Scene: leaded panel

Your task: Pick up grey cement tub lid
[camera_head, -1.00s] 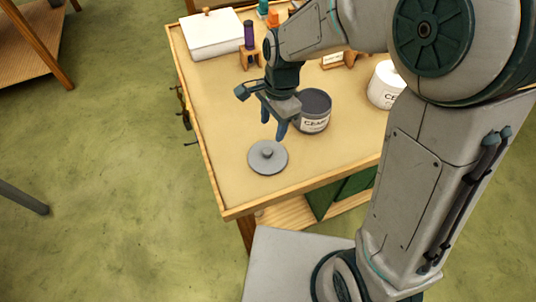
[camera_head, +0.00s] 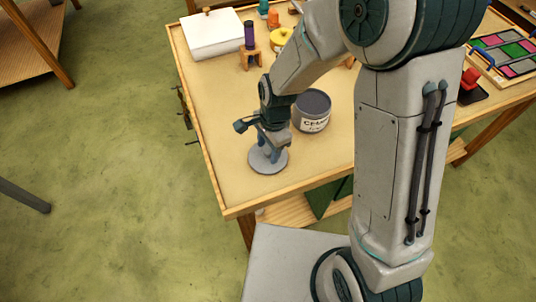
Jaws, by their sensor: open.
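The grey cement tub lid (camera_head: 267,165) is a flat round disc lying on the table near its front left corner. My gripper (camera_head: 269,154) is directly over the lid, pointing down, with its open fingers at the lid's middle. The fingers hide the lid's knob, and I cannot tell whether they touch it. The grey cement tub (camera_head: 311,112), with a white label, stands open just behind and to the right of the lid.
The wooden table (camera_head: 232,190) is clear to the left of the lid. A framed coloured panel (camera_head: 506,53) lies at right.

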